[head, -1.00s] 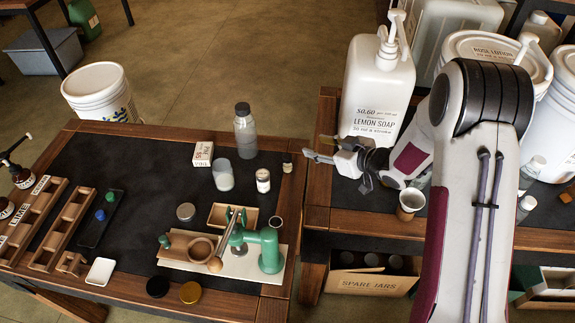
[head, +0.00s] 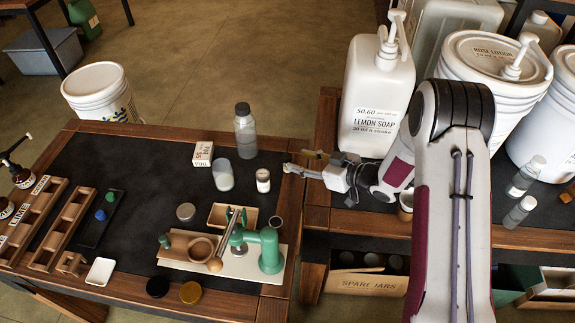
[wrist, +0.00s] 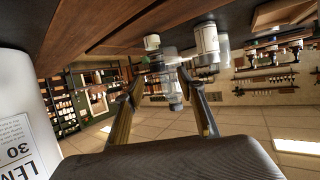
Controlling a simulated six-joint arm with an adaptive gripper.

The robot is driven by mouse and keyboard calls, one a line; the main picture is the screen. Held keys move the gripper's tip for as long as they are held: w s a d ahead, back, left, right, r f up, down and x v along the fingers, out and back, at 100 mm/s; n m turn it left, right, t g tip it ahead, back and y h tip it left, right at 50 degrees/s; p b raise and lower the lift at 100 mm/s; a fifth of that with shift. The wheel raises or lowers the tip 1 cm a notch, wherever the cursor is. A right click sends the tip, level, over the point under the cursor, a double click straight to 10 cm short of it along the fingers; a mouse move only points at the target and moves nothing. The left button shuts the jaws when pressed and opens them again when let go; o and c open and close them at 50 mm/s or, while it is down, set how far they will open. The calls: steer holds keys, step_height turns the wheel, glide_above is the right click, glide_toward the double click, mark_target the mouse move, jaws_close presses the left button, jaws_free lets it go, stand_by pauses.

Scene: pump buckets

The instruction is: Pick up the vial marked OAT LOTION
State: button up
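A white labelled container (wrist: 207,44) shows in the wrist view, beyond my fingers. A smaller pale-topped piece (wrist: 152,43) shows left of it. My gripper (head: 296,161) is open, its fingers pointing left at the table's right edge, to the right of the vial. In the wrist view my gripper (wrist: 161,78) has spread fingers with nothing clearly held between them.
A clear bottle (head: 245,133), a cloudy cup (head: 223,175) and a small box (head: 203,153) stand near the vial. A green press (head: 268,250) stands in front. The large lemon soap jug (head: 375,100) is behind my gripper. A gap separates the two tables.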

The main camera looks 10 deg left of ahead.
mark_target(291, 158)
steer(key=shift+w+a+f, duration=0.3)
steer(key=shift+w+a, duration=0.05)
steer(key=shift+a, duration=0.2)
steer(key=shift+x, duration=2.6)
steer(key=shift+w+d, duration=0.1)
jaws_close()
